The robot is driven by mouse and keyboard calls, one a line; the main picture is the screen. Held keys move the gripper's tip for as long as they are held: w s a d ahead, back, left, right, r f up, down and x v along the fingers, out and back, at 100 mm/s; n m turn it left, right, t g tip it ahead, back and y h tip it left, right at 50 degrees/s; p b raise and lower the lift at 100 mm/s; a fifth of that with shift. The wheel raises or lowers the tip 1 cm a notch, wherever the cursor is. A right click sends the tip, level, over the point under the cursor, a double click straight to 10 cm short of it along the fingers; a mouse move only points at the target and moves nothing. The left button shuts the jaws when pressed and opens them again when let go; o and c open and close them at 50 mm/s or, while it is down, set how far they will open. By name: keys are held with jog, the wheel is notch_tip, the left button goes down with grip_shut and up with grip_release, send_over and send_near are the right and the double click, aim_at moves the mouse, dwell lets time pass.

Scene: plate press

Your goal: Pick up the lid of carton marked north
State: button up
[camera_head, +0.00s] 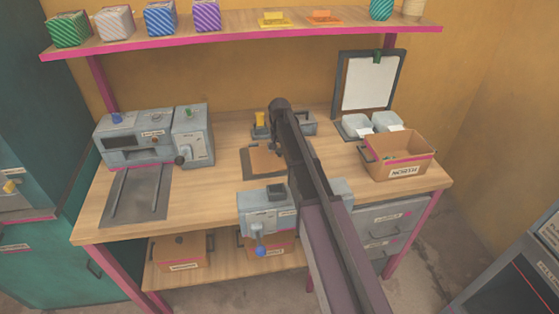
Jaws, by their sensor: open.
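The carton marked NORTH (403,172) is a brown box at the right end of the workbench, with a dark handle on its left side. Its top looks open, with small greenish shapes inside, and I see no lid on it. A flat brown piece (262,160) lies on a dark pad in the middle of the bench, partly behind my arm; I cannot tell what it is. My arm crosses the middle of the view, left of the NORTH carton and apart from it. My gripper cannot be made out; the arm hides that area.
A grey machine (137,138) stands at the bench's left. White trays (357,126) and a clipboard (367,85) are behind the NORTH carton. A lower shelf holds brown cartons (183,252). An upper shelf (230,38) carries patterned boxes. Bare wood (225,185) shows left of centre.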

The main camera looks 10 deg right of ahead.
dwell(0.5)
grip_shut()
